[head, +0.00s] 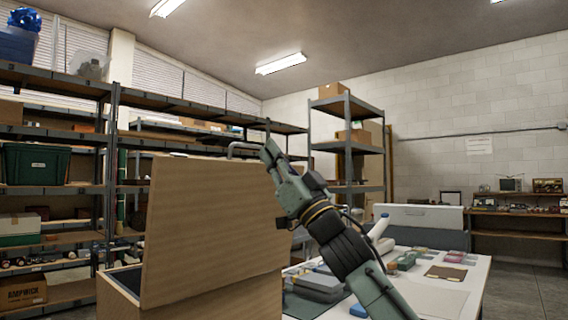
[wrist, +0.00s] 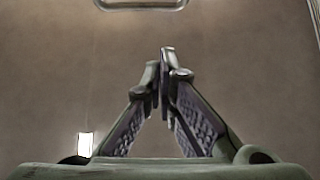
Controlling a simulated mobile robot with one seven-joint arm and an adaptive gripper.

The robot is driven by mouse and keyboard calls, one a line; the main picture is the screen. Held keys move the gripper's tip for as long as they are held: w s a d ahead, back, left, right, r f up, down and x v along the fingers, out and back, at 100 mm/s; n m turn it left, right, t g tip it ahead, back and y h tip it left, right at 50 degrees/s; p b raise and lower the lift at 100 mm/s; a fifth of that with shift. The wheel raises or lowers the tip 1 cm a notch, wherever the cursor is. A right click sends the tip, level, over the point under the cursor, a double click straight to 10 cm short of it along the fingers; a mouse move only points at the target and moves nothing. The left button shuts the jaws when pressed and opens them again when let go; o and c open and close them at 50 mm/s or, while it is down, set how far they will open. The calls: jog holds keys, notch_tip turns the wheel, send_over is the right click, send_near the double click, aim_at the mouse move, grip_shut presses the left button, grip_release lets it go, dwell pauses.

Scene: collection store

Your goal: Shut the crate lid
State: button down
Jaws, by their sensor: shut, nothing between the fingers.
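The wooden crate (head: 112,296) is at the lower left of the head view, with a dark interior strip showing. Its lid (head: 210,230) stands open, raised nearly upright, and hides much of the crate. A rounded metal bar shows at the top edge there.
Shelving (head: 60,190) lines the left and back. Open floor (head: 530,290) shows at the far right.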

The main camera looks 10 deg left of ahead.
aim_at(256, 147)
jog(key=w+a, duration=0.1)
jog(key=w+a+r+p, duration=0.1)
jog(key=a, duration=0.1)
jog(key=w+a, duration=0.1)
jog(key=shift+w+a+r, duration=0.1)
jog(key=shift+a+r, duration=0.25)
jog(key=shift+r, duration=0.05)
